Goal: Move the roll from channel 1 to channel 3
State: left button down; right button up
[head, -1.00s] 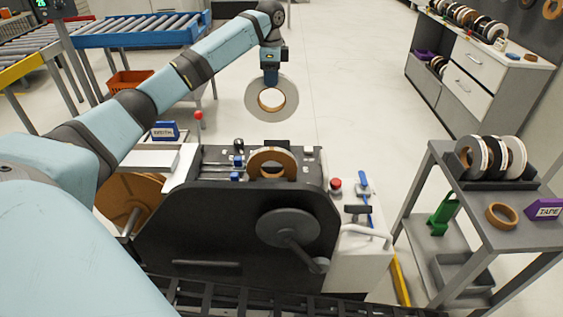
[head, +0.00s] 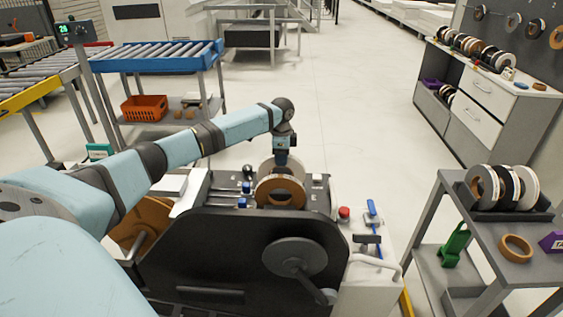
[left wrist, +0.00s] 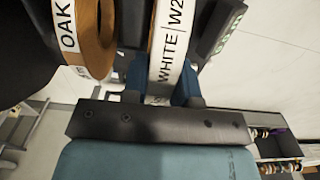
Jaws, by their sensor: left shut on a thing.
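The white edge-banding roll (head: 266,167) is at the machine, just behind the brown oak roll (head: 281,191). Its label, starting "WHITE | W2", shows on its rim in the left wrist view (left wrist: 168,50). My left gripper (head: 282,163) comes down from above and is shut on this roll, with its blue fingers on both sides (left wrist: 163,85). The oak roll stands upright in the machine (head: 230,250) and hides the lower part of the white roll, so I cannot tell whether it is seated or in which channel. My right gripper is not in view.
A grey cart (head: 478,222) with several rolls and a loose tan roll (head: 515,248) stands at the right. A cabinet (head: 487,100) with more rolls is behind it. Roller conveyors (head: 150,55) and an orange basket (head: 144,107) are at the back left. The floor beyond the machine is clear.

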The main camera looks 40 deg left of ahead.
pick_arm(q)
jog(key=shift+f, duration=0.95)
jog(key=shift+f, duration=0.15)
jog(key=c, duration=1.3)
grip_release()
jog(key=shift+f, duration=0.15)
jog(key=shift+c, duration=0.2)
jog(key=o, duration=0.4)
jog(key=shift+o, duration=0.2)
